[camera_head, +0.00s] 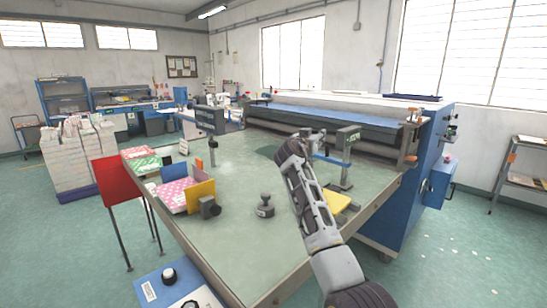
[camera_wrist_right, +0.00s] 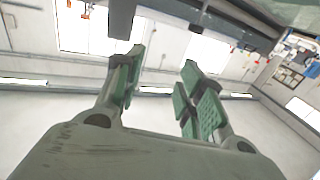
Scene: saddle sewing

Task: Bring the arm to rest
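My right arm comes in from the lower right in the head view and reaches up over the green table (camera_head: 240,238). My right gripper (camera_head: 308,138) is at its far end, in front of the sewing head, its fingers partly hidden by the wrist. In the right wrist view my right gripper (camera_wrist_right: 162,85) has its green-padded fingers spread apart with nothing between them. The wrist view looks towards wall and windows, tilted. My left arm and left gripper are not in view.
A post with a blue arm (camera_head: 335,160) stands close by my right gripper. A yellow plate (camera_head: 337,201), a dark knob (camera_head: 265,207) and a holder with pink dotted sheets (camera_head: 177,193) are on the table. A red panel (camera_head: 118,179) stands at its left. The front of the tabletop is clear.

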